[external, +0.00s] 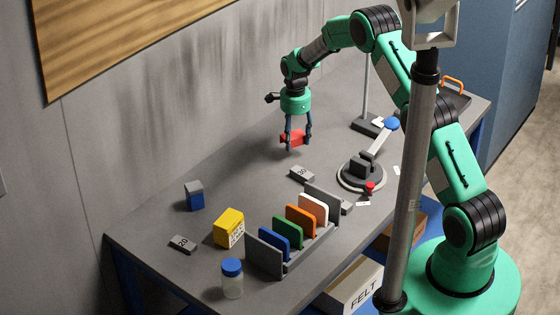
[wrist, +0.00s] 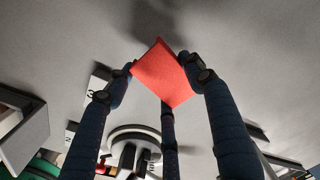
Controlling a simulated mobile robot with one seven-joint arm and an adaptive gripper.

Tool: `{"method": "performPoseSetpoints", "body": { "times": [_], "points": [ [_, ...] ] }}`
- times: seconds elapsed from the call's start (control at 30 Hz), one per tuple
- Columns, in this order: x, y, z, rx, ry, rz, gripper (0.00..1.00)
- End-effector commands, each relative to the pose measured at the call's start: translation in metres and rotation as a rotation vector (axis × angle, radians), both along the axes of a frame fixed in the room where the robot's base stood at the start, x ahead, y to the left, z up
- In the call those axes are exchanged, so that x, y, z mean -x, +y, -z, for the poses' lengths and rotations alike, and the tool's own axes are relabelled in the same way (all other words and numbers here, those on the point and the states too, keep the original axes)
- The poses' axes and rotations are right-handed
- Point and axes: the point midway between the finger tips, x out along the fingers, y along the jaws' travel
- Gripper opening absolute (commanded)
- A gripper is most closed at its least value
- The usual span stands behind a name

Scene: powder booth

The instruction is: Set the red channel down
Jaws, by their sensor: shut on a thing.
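The red channel (external: 297,138) is held between the fingers of my gripper (external: 297,140), near the back of the grey table. In the wrist view the red channel (wrist: 161,73) shows as a tilted red face between my blue fingers. My gripper (wrist: 163,76) is shut on it. A dark shadow lies on the table top beyond it in the wrist view, and the piece appears a little above the table. The exact gap cannot be told.
A block marked 30 (external: 301,174) and a round-based lever device (external: 361,174) stand in front of the gripper. A rack with coloured plates (external: 264,256), a yellow box (external: 229,229), a blue-grey block (external: 195,196) and a jar (external: 232,279) are nearer. The table (external: 245,170) left of the gripper is clear.

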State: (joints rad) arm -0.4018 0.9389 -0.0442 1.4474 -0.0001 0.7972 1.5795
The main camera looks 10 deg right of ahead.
Motion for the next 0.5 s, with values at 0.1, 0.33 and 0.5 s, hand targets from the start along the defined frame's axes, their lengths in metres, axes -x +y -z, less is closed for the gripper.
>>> {"method": "performPoseSetpoints", "body": {
  "times": [0.1, 0.33, 0.5],
  "points": [
    [-0.015, 0.006, 0.002, -0.001, -0.002, 0.0, 0.24],
    [-0.041, 0.017, 0.005, 0.0, -0.001, 0.0, 0.24],
    [-0.059, 0.024, 0.006, -0.001, -0.002, 0.0, 0.24]
  ]
}}
